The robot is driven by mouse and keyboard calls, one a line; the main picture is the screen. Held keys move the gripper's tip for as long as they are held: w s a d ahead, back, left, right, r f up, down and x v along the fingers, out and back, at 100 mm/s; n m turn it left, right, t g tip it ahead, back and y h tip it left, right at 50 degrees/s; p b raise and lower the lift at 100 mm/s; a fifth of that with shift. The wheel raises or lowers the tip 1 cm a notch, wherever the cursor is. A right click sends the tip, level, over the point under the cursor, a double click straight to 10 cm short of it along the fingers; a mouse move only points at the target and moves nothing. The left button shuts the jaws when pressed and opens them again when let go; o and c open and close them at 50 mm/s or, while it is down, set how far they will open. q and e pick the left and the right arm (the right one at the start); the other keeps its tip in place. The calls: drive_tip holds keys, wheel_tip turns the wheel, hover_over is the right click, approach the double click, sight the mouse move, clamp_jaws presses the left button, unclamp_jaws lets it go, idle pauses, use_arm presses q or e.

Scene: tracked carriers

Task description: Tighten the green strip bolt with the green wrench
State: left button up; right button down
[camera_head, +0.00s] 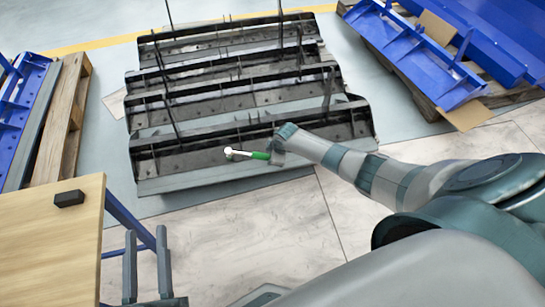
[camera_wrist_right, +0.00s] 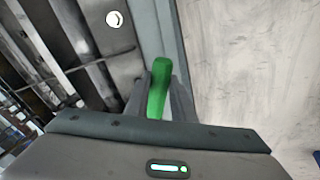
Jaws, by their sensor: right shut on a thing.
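The green wrench (camera_head: 260,155) is in my right gripper (camera_head: 277,147), its pale head pointing left over the front dark strip of the carrier (camera_head: 190,158). In the right wrist view, the green handle (camera_wrist_right: 158,90) sits between the two fingers, which are shut on it. A white round piece shows over the dark metal there; I cannot tell whether it is the wrench head or a bolt. I cannot make out a green strip bolt in either view. My left gripper (camera_head: 146,240) is open and empty, beside the wooden table.
The wooden table (camera_head: 40,240) at lower left carries a small black block (camera_head: 69,198). Blue metal parts on wooden pallets stand at left (camera_head: 66,125) and upper right (camera_head: 415,55). Thin upright rods rise from the carrier. The pale floor in front is clear.

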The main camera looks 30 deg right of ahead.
drive_tip(key=shift+d+b+x, duration=0.2)
drive_tip(key=shift+b+x, duration=1.15)
drive_tip(key=shift+x, duration=0.2)
idle(3.9)
drive_tip(key=shift+s+r, duration=0.1)
idle(0.5)
drive_tip(key=c, duration=2.2)
unclamp_jaws()
clamp_jaws()
drive_tip(key=shift+s+a+p, duration=0.1)
drive_tip(key=shift+p, duration=0.2)
drive_tip(key=shift+s+a+m+p, duration=0.35)
drive_tip(key=shift+m+p, duration=0.05)
drive_tip(key=shift+p, duration=0.15)
drive_tip(key=shift+s+a+f, duration=0.15)
drive_tip(key=shift+s+f, duration=0.05)
drive_tip(key=shift+f, duration=0.1)
